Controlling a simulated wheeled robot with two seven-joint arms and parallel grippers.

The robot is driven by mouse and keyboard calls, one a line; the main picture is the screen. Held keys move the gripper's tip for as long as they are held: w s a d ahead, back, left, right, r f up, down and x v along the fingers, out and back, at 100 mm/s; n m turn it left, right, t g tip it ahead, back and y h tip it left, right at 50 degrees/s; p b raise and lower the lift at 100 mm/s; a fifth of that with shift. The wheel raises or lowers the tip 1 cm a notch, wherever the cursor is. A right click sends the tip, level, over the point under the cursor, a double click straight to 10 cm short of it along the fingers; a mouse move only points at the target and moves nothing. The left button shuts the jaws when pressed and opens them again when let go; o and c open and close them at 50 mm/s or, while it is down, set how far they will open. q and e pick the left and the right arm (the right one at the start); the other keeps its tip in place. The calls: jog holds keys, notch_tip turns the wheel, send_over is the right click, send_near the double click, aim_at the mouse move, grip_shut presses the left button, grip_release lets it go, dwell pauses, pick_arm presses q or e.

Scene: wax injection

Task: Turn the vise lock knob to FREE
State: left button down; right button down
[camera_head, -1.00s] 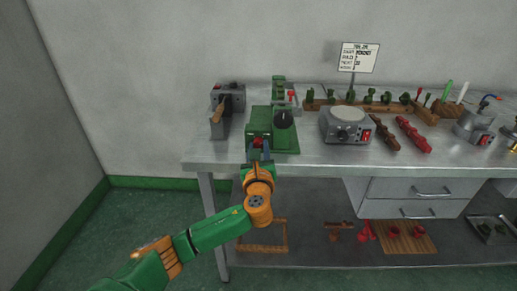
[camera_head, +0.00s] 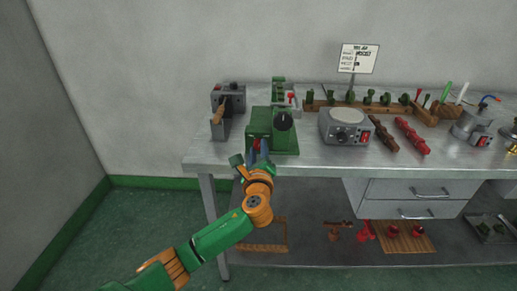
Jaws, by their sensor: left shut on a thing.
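The green vise-like device (camera_head: 262,121) stands at the left part of the bench, near the front edge. It has a black knob (camera_head: 283,121) at its right side and a small red knob (camera_head: 256,142) on its near face. My left gripper (camera_head: 259,154) reaches up from the front and is shut on the red knob, which its fingers partly hide. The gripper is rolled, with one side of its body sticking out to the left. I cannot read any mark by the red knob. My right gripper is not in view.
A grey machine with a wooden handle (camera_head: 219,114) stands close on the left. A grey round-topped unit (camera_head: 345,127) stands on the right, with brown and red pieces beyond it. A wooden rack of green pieces (camera_head: 340,104) is behind. The bench's front edge (camera_head: 330,163) is below.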

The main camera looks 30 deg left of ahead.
pick_arm(q)
jog(key=n, duration=0.5)
jog(key=shift+n, duration=0.3)
jog(key=n+h, duration=0.1)
jog(key=n, duration=0.5)
dwell(0.4)
jog(key=c, duration=0.5)
grip_release()
jog(key=shift+c, duration=0.2)
jog(key=v, duration=0.7)
jog(key=shift+f, duration=0.1)
